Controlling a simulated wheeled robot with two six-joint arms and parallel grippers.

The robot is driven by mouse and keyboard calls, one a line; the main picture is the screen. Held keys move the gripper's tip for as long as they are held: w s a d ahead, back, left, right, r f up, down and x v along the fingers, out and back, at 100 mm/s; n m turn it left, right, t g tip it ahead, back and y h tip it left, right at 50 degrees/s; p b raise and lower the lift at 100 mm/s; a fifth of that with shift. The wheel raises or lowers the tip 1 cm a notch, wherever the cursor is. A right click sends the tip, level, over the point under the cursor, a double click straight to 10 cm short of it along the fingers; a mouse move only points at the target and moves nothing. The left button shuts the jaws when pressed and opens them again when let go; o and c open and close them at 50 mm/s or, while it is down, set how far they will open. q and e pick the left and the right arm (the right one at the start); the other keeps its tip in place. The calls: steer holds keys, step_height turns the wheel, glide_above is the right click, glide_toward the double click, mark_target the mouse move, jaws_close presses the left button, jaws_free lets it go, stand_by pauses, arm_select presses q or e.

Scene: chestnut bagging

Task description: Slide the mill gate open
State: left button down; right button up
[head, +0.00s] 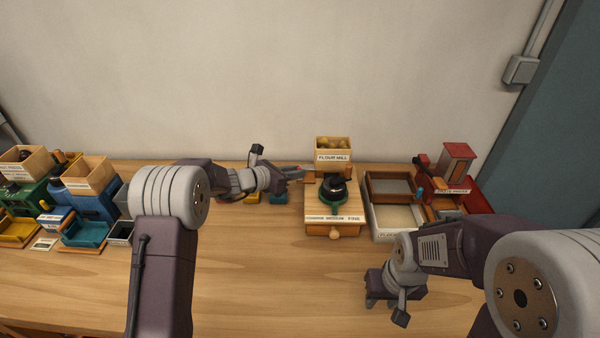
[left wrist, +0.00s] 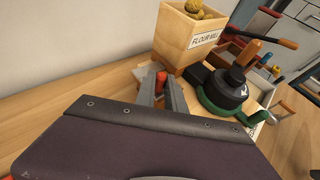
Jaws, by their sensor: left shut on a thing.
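The flour mill (head: 333,208) stands at the back centre of the table, with a wooden hopper (head: 333,156) labelled "FLOUR MILL" and a dark round grinder (head: 333,189) in front of it. My left gripper (head: 303,172) reaches in from the left beside the hopper. In the left wrist view its fingers (left wrist: 160,88) are shut on a small red knob (left wrist: 161,79), which seems to be the gate's handle, low on the hopper's near side. The gate plate itself is mostly hidden. My right gripper (head: 386,306) hangs over the front right of the table, open and empty.
A wooden box with trays (head: 392,205) stands right of the mill, and a red machine (head: 458,165) stands beyond it. Green and blue machines (head: 88,195) with hoppers fill the left. Small yellow and blue items lie behind my left arm. The front middle table is clear.

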arm_select(q)
steer(key=c, duration=1.4)
jaws_free()
steer(key=shift+a, duration=0.3)
steer(key=v, duration=0.9)
steer(key=shift+b, duration=0.35)
steer(key=shift+f, duration=0.1)
